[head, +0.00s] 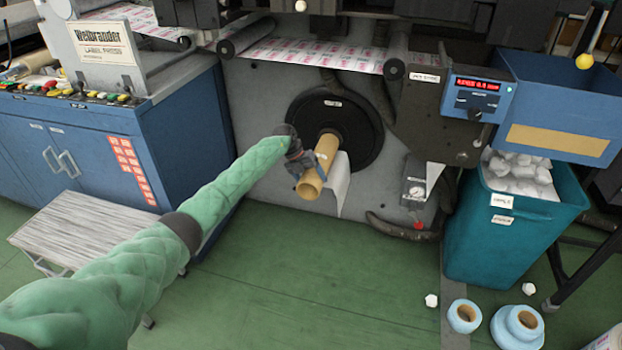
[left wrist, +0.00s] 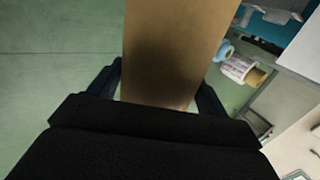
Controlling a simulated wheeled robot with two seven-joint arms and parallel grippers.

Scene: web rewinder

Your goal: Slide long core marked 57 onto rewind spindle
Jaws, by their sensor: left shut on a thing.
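The long core (head: 322,158) is a brown cardboard tube in front of the black round flange (head: 352,122) of the rewind spindle. Its far end is against or over the flange's centre, and the spindle itself is hidden. The core's near open end points towards me and down. My left gripper (head: 314,172) is shut around the core near its near end. In the left wrist view the core (left wrist: 175,50) runs up between the two fingers (left wrist: 160,95). The marking 57 cannot be read. My right gripper is not in view.
A white sheet (head: 339,188) hangs beside the core. A teal bin (head: 500,245) with white scraps stands at the right, with blue rolls (head: 516,328) on the floor near it. The green floor (head: 300,290) in front is clear.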

